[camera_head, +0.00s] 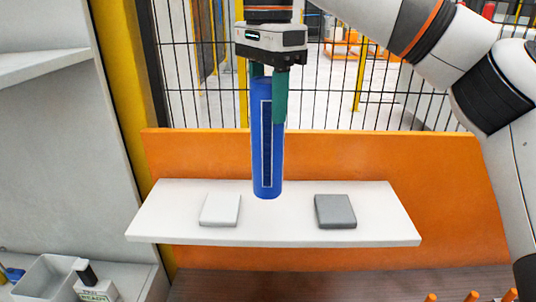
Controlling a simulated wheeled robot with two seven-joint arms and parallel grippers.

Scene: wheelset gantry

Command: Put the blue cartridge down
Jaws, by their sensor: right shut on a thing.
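The blue cartridge (265,150) is a tall upright cylinder with a dark panel down its front. My right gripper (268,92) points down from above, its green fingers shut on the upper part of the cartridge. The cartridge's lower end overlaps the white shelf (268,232) in the picture, between a white block and a grey block. I cannot tell whether it touches the shelf or hangs just above it. My left gripper is not in view.
A white block (220,210) lies on the shelf at left and a grey block (335,211) at right. An orange panel (450,190) stands behind, with a wire fence (395,112) beyond. A grey bin (45,278) is at lower left.

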